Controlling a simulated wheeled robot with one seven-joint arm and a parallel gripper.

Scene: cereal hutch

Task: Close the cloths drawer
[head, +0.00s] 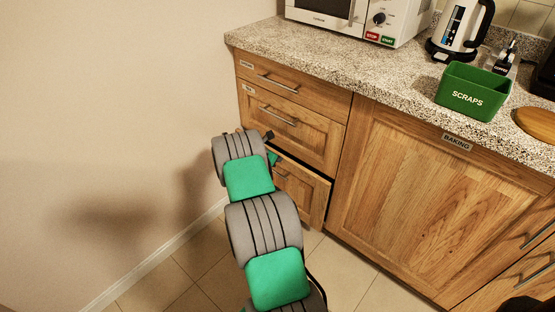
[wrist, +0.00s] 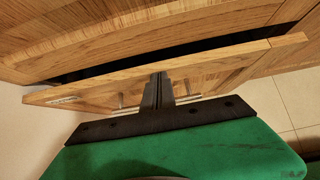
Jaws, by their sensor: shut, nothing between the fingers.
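The bottom drawer (head: 300,188) of the left stack of wooden drawers stands slightly open, with a dark gap above its front. The wrist view shows this drawer front (wrist: 230,60) with a dark gap behind its top edge and a small label, unreadable here, at its left. I take it to be the cloths drawer. My gripper (wrist: 158,78) is shut and empty, its fingertips at the drawer front near the middle of its top edge. I cannot tell whether they touch. In the head view my arm hides the fingers and part of the drawer.
Two drawers above (head: 290,88) look shut, each with a bar handle. A cabinet door labelled BAKING (head: 425,190) is to the right. The counter (head: 400,75) holds a microwave, a kettle and a green SCRAPS bin (head: 470,92). A bare wall (head: 110,120) stands close on the left.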

